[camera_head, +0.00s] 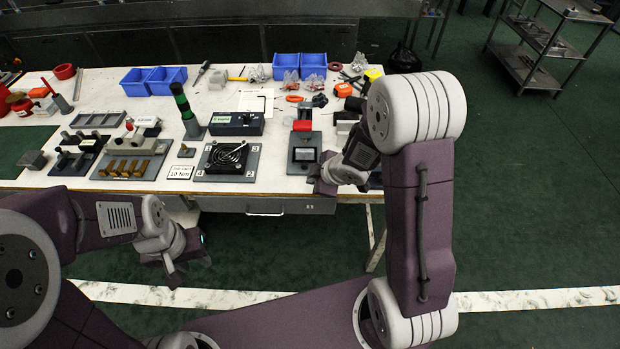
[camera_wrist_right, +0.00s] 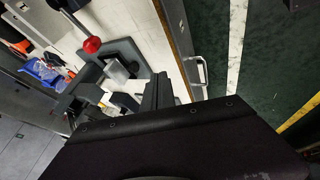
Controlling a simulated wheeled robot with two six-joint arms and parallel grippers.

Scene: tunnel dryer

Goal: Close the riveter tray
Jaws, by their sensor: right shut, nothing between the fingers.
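The device that looks like the riveter (camera_head: 301,128) stands near the right end of the table, with a red top on a grey base plate. A dark frame with a light square (camera_head: 303,155), which looks like its tray, is at the front of this plate. In the right wrist view, a red lever knob (camera_wrist_right: 92,45) and a pale block (camera_wrist_right: 117,72) show near the grey base. I cannot tell how far out the tray is. My right gripper (camera_head: 322,183) is shut and empty near the table's front edge, just right of the plate. My left gripper (camera_head: 187,262) hangs in front of the table, away from the riveter; its fingers are unclear.
A fan plate (camera_head: 228,160) and a black tester box (camera_head: 236,123) stand left of the riveter. Blue bins (camera_head: 286,65) are at the back. A drawer (camera_head: 290,206) with a handle is under the table edge. Open floor lies to the right.

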